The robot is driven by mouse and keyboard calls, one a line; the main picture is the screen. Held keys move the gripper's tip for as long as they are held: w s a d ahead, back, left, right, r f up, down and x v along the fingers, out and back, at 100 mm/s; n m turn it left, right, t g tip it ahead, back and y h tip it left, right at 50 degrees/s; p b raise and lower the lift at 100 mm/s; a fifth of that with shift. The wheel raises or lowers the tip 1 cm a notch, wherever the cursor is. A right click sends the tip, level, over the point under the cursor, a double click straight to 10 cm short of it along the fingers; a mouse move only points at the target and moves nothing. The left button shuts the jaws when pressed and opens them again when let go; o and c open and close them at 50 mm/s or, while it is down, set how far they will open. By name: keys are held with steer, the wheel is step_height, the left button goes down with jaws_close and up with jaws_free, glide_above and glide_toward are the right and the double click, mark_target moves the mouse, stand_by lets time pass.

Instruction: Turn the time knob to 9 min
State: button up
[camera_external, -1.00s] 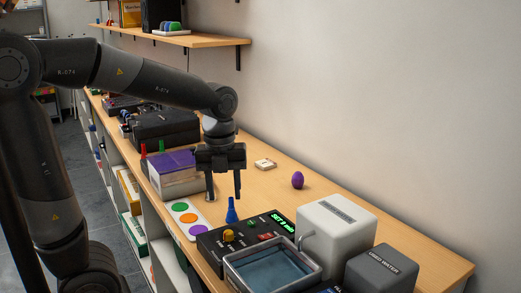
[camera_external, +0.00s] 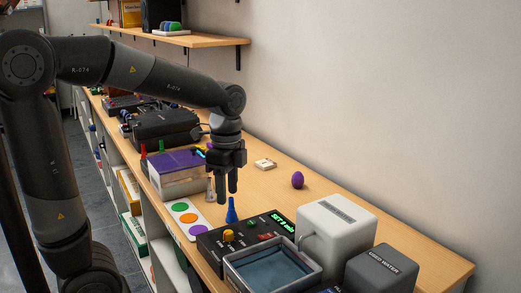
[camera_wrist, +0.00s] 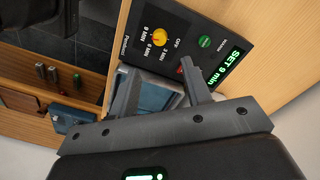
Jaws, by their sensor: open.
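The yellow time knob (camera_external: 228,236) sits on the left part of the black control panel (camera_external: 212,246). The wrist view shows the knob (camera_wrist: 157,32) among printed minute marks, upside down, and the green display (camera_wrist: 222,67) reading "SET 9 min". The display (camera_external: 284,222) is small in the external view. My gripper (camera_external: 227,194) is open and empty, pointing down, raised above the bench and apart from the knob. Its two fingers (camera_wrist: 156,68) show in the wrist view, the right one overlapping the panel's edge and partly hiding a red control.
A water basin (camera_external: 270,268) adjoins the panel in front, with a white box (camera_external: 338,232) and a grey used-water box (camera_external: 380,270) to the right.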

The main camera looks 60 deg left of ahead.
mark_target(228, 232)
steer(key=shift+n, duration=0.4)
step_height(228, 232, down, 11)
steer(key=shift+s+d+r, duration=0.1)
steer(key=shift+s, duration=0.05)
jaws_close()
steer(key=shift+n, duration=0.6)
jaws_free()
stand_by(0.3)
